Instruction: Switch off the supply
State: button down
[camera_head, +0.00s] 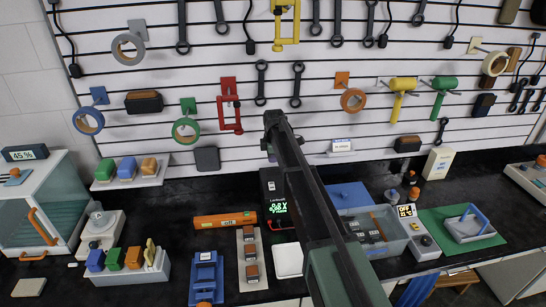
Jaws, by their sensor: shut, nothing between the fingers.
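The supply (276,200) is a black box at the back of the dark bench, near the middle. Its front has a lit green readout, whose text is too small to read surely. My dark arm runs up from the bottom edge and passes just right of the supply, covering part of what lies there. My gripper (270,152) is at the arm's far end, appearing above the supply in the picture. It is small and dark, shut, and holds nothing. I cannot tell its distance from the supply. I cannot make out the supply's switch.
An orange cylinder (225,220) lies left of the supply. A grey strip with brown blocks (251,258) and a white pad (289,260) are in front. Tools hang behind.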

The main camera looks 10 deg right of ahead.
jog(key=shift+f, duration=0.1)
jog(key=shift+w, duration=0.8)
jog(key=b, duration=1.4)
send_near(272, 183)
jog(key=f, duration=0.7)
jog(key=shift+w+a+f, duration=0.1)
jog(key=shift+w+f, duration=0.2)
jog(key=shift+w, duration=0.05)
jog(key=shift+r, duration=0.1)
